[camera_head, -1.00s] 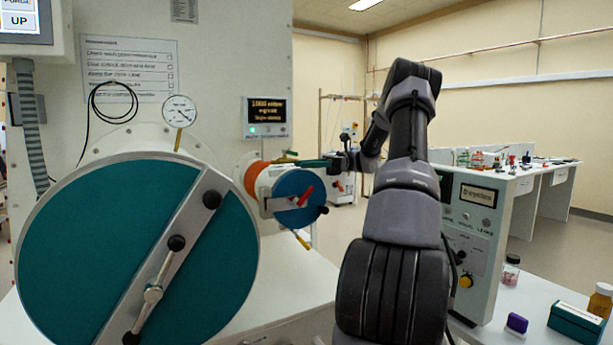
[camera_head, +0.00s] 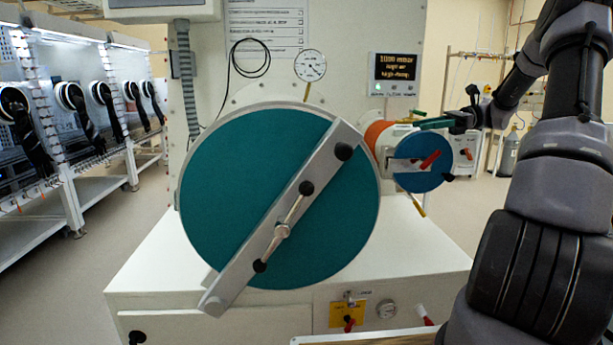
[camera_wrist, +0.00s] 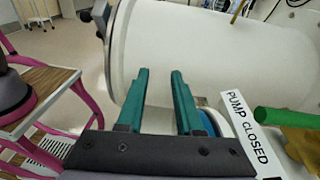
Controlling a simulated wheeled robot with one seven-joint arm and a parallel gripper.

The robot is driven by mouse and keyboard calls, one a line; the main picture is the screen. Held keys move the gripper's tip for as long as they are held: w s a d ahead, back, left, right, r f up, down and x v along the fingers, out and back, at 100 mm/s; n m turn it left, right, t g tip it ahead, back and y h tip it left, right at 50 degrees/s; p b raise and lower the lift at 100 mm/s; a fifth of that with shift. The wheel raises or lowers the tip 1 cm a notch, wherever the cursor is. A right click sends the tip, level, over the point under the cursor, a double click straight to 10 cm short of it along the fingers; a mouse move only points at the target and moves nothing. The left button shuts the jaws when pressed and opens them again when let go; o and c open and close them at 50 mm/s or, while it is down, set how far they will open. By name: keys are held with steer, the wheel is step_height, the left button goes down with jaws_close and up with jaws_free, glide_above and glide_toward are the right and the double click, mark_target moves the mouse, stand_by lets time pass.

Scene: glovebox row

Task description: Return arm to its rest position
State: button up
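My gripper (camera_head: 432,123) shows in the head view as a thin teal finger just above the small antechamber (camera_head: 420,165), which has a blue door with a red handle and an orange band. My arm (camera_head: 540,190) reaches in from the right edge, bent at the elbow. In the wrist view my gripper (camera_wrist: 160,72) has two parallel teal fingers with a clear gap between them and nothing held. A large white cylinder (camera_wrist: 215,50) lies beyond the fingertips. Whether the fingers touch anything cannot be told.
The large antechamber's teal door (camera_head: 240,190) with its diagonal bar fills the middle. A gauge (camera_head: 310,65) sits above it. Glovebox ports stand at left, with open floor before them. The wrist view shows a "PUMP CLOSED" label (camera_wrist: 248,135), a green handle (camera_wrist: 285,118) and a pink-framed stand (camera_wrist: 80,95).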

steer(key=s+a+r+n+h, duration=0.2)
steer(key=s+a+n+h, duration=0.3)
steer(key=s+a+h, duration=0.55)
steer(key=s+a+r+n+t+h, duration=0.1)
steer(key=s+n+t+h, duration=0.1)
steer(key=s, duration=0.5)
steer(key=s+a+r+n+t+h, duration=0.1)
steer(key=s+a+n+t+h, duration=0.1)
steer(key=s+n+t, duration=0.3)
steer(key=s+t, duration=0.1)
steer(key=s, duration=0.2)
steer(key=shift+s+r+t, duration=0.15)
steer(key=shift+r+t, duration=0.15)
